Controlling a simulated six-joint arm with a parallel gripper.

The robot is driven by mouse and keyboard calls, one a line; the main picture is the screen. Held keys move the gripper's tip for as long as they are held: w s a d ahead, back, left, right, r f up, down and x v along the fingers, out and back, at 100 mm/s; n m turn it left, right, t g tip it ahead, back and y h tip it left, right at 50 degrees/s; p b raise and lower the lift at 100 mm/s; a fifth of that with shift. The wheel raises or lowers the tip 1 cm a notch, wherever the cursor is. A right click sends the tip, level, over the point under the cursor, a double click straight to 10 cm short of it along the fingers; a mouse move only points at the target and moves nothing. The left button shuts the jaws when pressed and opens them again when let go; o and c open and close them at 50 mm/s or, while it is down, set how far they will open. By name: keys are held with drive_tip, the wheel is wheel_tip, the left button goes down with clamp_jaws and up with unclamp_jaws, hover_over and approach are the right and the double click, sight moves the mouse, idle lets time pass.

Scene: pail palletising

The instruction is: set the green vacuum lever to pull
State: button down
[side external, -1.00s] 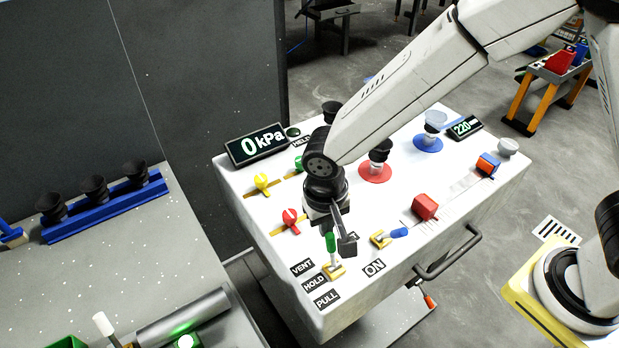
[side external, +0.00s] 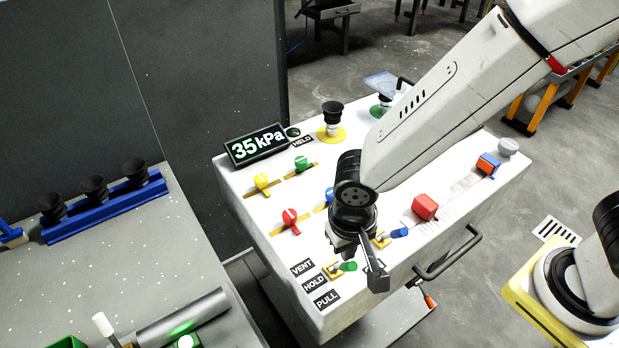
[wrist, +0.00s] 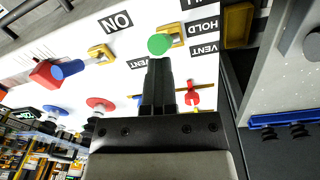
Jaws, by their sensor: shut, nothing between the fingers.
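The green vacuum lever (side external: 348,266) stands in a yellow bracket (side external: 330,272) near the panel's front corner. It is tilted over to the right in the side external view, beside the VENT (side external: 302,267), HOLD (side external: 314,283) and PULL (side external: 326,299) labels. Its round green end (wrist: 160,44) shows in the wrist view just beyond my fingertips. My gripper (side external: 377,283) is shut and empty, just right of the lever's end. I cannot tell whether it touches the lever. The pressure display (side external: 257,145) reads 35 kPa.
A blue-ended lever (side external: 398,232) in its own yellow bracket stands close behind my gripper. A red block (side external: 425,206), a red knob (side external: 290,219), a yellow knob (side external: 261,182) and a green knob (side external: 302,163) are on the white panel.

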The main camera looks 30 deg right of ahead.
drive_tip(key=shift+s+d+f, duration=0.15)
drive_tip(key=shift+s+f, duration=0.25)
drive_tip(key=shift+s, duration=0.4)
drive_tip(key=shift+w, duration=0.1)
drive_tip(key=shift+w+r, duration=0.5)
drive_tip(key=shift+w, duration=0.2)
drive_tip(key=s+r, duration=0.4)
drive_tip(key=r, duration=0.4)
drive_tip(key=shift+s, duration=0.3)
drive_tip(key=shift+w, duration=0.1)
drive_tip(key=w+d+f+n+t, duration=0.1)
drive_tip(key=w+d, duration=0.1)
drive_tip(key=d, duration=0.8)
drive_tip(key=w+d+f+n+t, duration=0.1)
drive_tip(key=w+d+f, duration=0.1)
drive_tip(key=d, duration=0.9)
drive_tip(key=shift+w+d+f+y, duration=0.2)
drive_tip(key=shift+w+y, duration=0.1)
drive_tip(key=shift+w, duration=0.3)
